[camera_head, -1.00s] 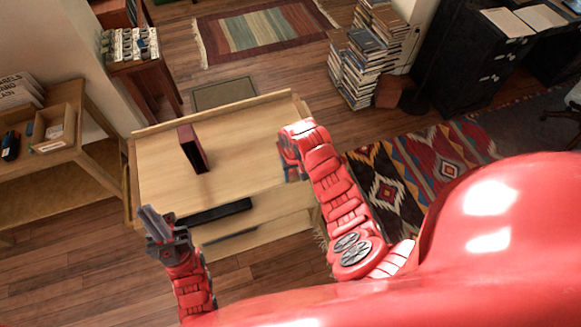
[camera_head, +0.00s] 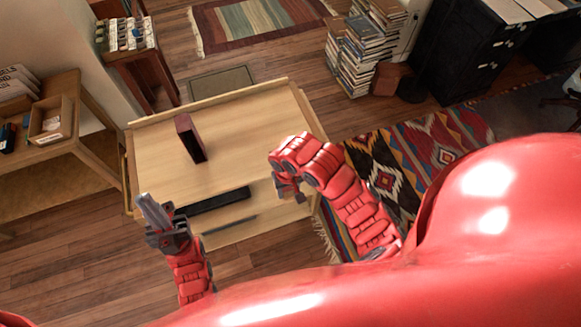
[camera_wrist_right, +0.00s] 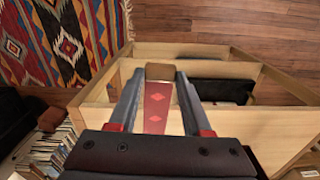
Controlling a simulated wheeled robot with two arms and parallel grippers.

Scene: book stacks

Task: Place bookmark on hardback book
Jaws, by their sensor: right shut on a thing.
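The hardback book (camera_head: 190,137), dark red, stands upright on the light wooden table (camera_head: 238,125), left of its middle. My right gripper (camera_head: 287,192) is over the table's right front part, apart from the book and to its right. In the right wrist view it (camera_wrist_right: 158,100) is shut on the bookmark (camera_wrist_right: 156,108), a red strip with pale red diamonds and a brown end. The bookmark is hidden in the head view. My left gripper (camera_head: 156,212) is at the table's front left corner, with its fingers pointing up and away. Whether they are apart is unclear, and no object shows in them.
The table has a raised back rim and a dark open slot (camera_head: 220,201) in its front. Its top is otherwise clear. A side table with a wooden tray (camera_head: 52,120) stands at left. Book stacks (camera_head: 362,55) and a patterned rug (camera_head: 415,160) lie to the right.

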